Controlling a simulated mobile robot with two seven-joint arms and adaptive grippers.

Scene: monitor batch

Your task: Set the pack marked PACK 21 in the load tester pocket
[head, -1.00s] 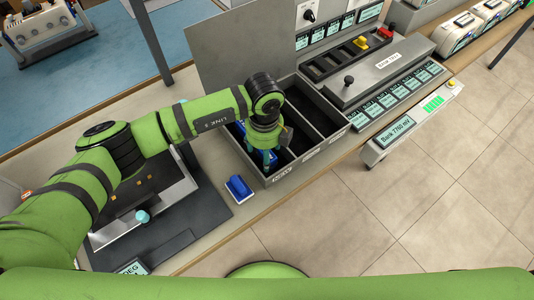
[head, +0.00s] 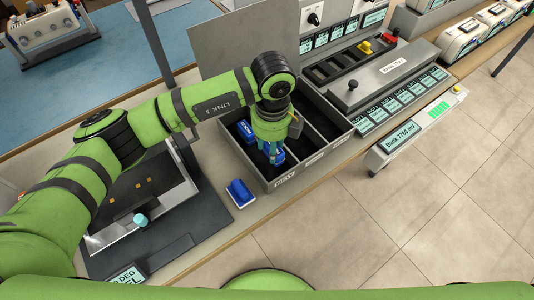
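My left gripper (head: 272,158) points down into the left compartment of the dark divided bin (head: 228,143), whose front label seems to read NEW. A blue pack (head: 276,149) shows at its teal fingertips; I cannot tell whether they grip it. Another blue pack (head: 246,132) lies behind it in the same compartment. A third blue pack (head: 240,192) lies on the bench left of the bin. The packs' markings are too small to read, so I cannot tell which is PACK 21. I cannot identify the load tester pocket for certain. My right gripper is not in view.
A slotted grey bank tray (head: 392,68) with slot displays stands right of the bin. A metal plate device (head: 110,235) on a dark mat is at left. An upright grey panel (head: 243,45) stands behind the bin.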

